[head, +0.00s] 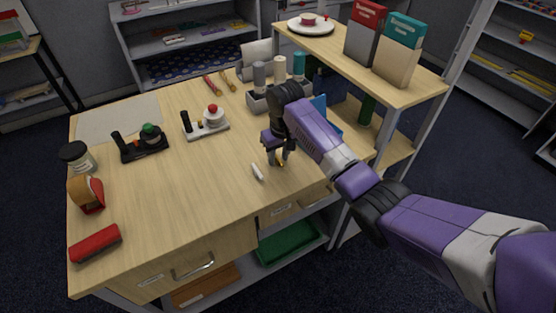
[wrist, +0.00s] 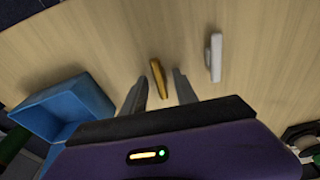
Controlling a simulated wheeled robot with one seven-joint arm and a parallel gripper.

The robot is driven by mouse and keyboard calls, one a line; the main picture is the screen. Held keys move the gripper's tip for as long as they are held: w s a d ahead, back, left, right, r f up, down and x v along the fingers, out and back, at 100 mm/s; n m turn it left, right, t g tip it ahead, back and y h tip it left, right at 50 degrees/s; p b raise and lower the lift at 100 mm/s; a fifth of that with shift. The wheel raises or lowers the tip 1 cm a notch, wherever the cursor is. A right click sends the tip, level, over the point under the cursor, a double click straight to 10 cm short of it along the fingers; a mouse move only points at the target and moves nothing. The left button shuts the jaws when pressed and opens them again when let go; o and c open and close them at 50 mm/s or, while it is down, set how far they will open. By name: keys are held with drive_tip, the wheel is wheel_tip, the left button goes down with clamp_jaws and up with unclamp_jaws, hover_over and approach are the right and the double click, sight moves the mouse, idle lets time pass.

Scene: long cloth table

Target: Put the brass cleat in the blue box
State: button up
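The brass cleat (wrist: 157,79) lies on the wooden tabletop, between and slightly beyond the fingertips in the wrist view. In the head view only a small golden part of the cleat (head: 280,161) shows beneath my gripper (head: 279,157). My gripper (wrist: 160,83) is open, pointing down, with a finger on each side of the cleat; contact is not visible. The blue box (wrist: 65,107) is open-topped and stands left of the gripper in the wrist view. In the head view the blue box (head: 320,103) is mostly hidden behind my arm.
A white cleat-like piece (wrist: 215,57) lies close beside the brass one. A grey holder (head: 258,103) with cylinders stands behind my gripper. A raised shelf (head: 345,52) carries boxes at the right. The table's front edge is near; the middle of the tabletop (head: 185,175) is clear.

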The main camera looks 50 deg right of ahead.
clamp_jaws()
drive_tip(key=shift+r, duration=0.15)
